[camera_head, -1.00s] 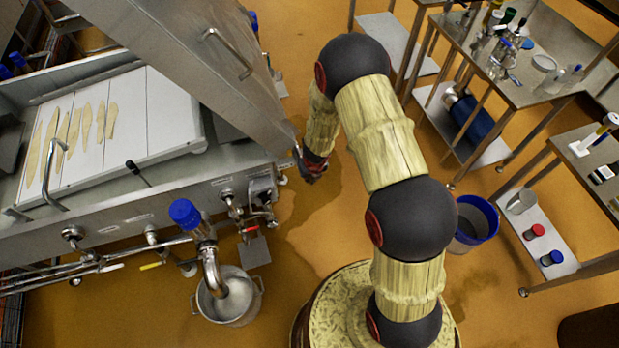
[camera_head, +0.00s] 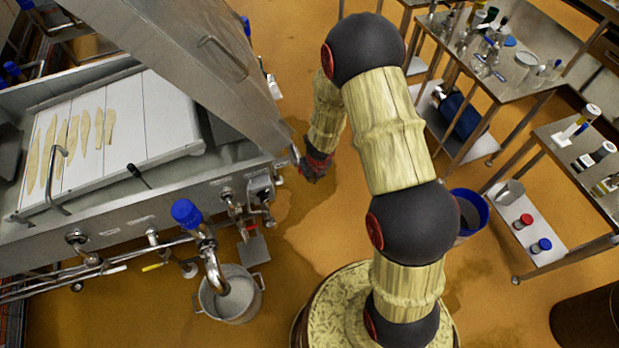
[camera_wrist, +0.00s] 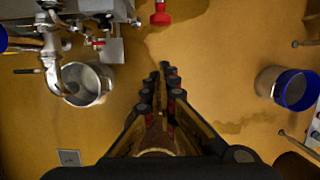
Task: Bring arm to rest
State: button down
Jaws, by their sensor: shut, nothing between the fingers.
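My arm rises from its base, bends at the elbow and hangs down beside the steel vat. My gripper (camera_head: 316,168) is at the arm's far end in the head view, near the vat's right corner and above the ochre floor. In the wrist view my gripper (camera_wrist: 168,75) points over bare floor; its fingers lie close together with nothing between them. Part of the gripper is dark and small in the head view.
The steel vat (camera_head: 190,178) with a raised lid stands left. A steel pot (camera_head: 232,296) is on the floor below its pipe. A blue-rimmed bucket (camera_head: 468,212) and steel tables (camera_head: 535,85) are at right. Floor (camera_wrist: 190,135) below the gripper is clear.

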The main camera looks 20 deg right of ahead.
jog(key=shift+p+v, duration=0.35)
jog(key=shift+v, duration=0.65)
jog(key=s+a+r+n+g+y+b, duration=0.15)
jog(key=s+a+r+n, duration=0.3)
jog(key=n, duration=0.55)
jog(key=s+a+r+n+g+y, duration=0.1)
jog(key=s+a+r+n+y, duration=0.25)
jog(key=n, duration=0.65)
jog(key=s+d+r+n+t+h+b, duration=0.2)
jog(key=s+r+n+b, duration=0.3)
jog(key=r, duration=0.6)
jog(key=s+d+r+n+t+h+b, duration=0.3)
jog(key=s+d+r+n+b, duration=0.1)
jog(key=s+r+n, duration=0.6)
jog(key=shift+b+v, duration=0.85)
jog(key=shift+v, duration=0.1)
